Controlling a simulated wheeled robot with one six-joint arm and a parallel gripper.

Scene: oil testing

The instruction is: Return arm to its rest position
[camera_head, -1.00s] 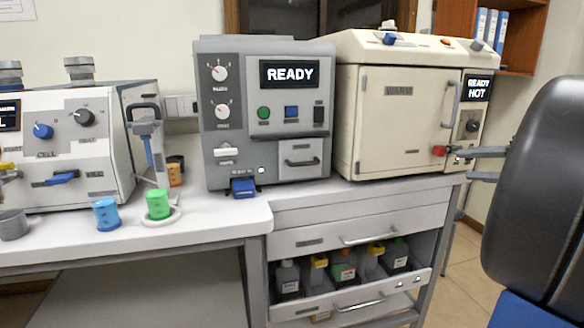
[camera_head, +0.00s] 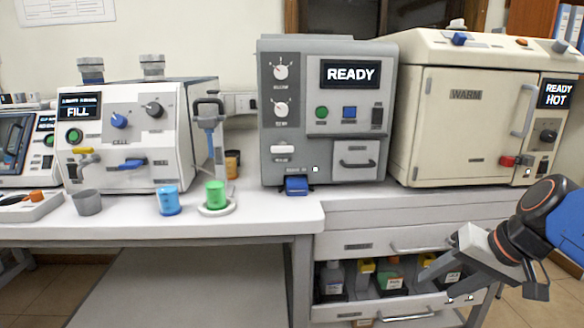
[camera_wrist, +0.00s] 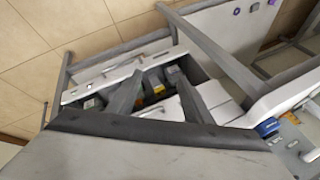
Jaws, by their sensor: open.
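My gripper (camera_head: 437,287) is at the lower right of the head view, in front of the drawer unit, with its two fingers spread and nothing between them. In the wrist view its fingers (camera_wrist: 160,82) also stand apart, over the open drawer with bottles. My blue and black arm (camera_head: 555,215) reaches in from the right edge. The gripper looks apart from the bench and the cabinet; its exact gap to the drawer is hard to tell.
The open drawer (camera_head: 335,312) holds several bottles. A cream oven (camera_head: 460,120) reads READY HOT. A grey machine (camera_head: 285,165) reads READY; a white machine (camera_head: 100,160) reads FILL. Grey (camera_head: 87,203), blue (camera_head: 169,202) and green (camera_head: 215,195) cups stand near the bench front.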

